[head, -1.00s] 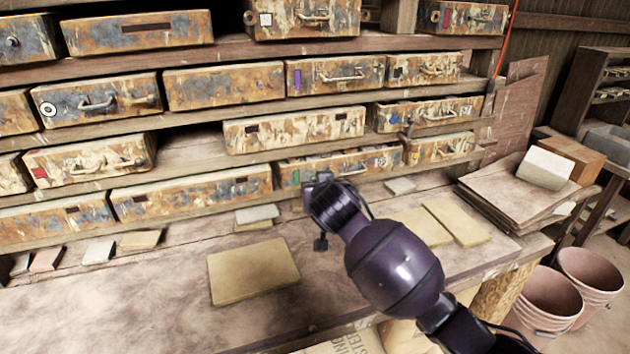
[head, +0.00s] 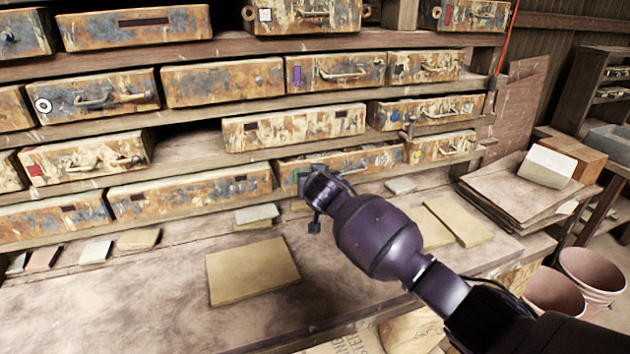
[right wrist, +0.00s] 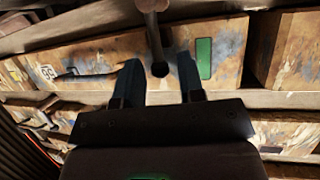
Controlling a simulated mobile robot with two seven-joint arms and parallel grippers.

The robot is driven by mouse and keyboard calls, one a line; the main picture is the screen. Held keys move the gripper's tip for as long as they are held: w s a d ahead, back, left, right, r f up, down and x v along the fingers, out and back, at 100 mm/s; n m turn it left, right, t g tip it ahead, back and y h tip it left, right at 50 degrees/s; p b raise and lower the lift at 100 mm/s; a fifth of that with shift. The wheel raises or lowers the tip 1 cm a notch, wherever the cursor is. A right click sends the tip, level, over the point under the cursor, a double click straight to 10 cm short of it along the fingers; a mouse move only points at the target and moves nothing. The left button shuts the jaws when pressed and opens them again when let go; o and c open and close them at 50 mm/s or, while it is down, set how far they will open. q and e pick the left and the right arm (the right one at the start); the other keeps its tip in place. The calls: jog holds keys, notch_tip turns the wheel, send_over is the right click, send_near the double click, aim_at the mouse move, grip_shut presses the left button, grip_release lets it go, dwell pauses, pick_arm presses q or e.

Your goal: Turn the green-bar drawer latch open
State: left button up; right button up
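The green bar (right wrist: 204,58) is on the face of a rusty, paint-worn drawer (right wrist: 225,37), right of my fingers in the right wrist view. The latch (right wrist: 155,35) is a dark rod with rounded ends beside the bar. One end lies between the fingertips of my right gripper (right wrist: 160,76). The fingers are apart, one on each side, with gaps visible; I cannot tell whether either touches it. In the head view, my right gripper (head: 313,186) is at the left end of the drawer (head: 348,161) and hides the latch. My left gripper is not in view.
Rows of similar drawers fill the wooden shelves above and beside it. A tan tile (head: 253,271) lies on the bench (head: 140,310), with more tiles around. A stack of boards (head: 510,187) is at right. The bench front is mostly clear.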

jog(key=shift+c, duration=0.2)
grip_shut()
jog(key=shift+a, duration=0.1)
jog(key=a+n+h, duration=0.1)
jog(key=a+f+n+t+b, duration=0.1)
jog(key=n, duration=0.1)
jog(key=s+a+n+t+h+b, duration=0.1)
jog(key=shift+a+f+n+h, duration=0.1)
jog(key=shift+f+n+h, duration=0.1)
jog(key=shift+n+h, duration=0.15)
dwell(0.4)
dwell(0.4)
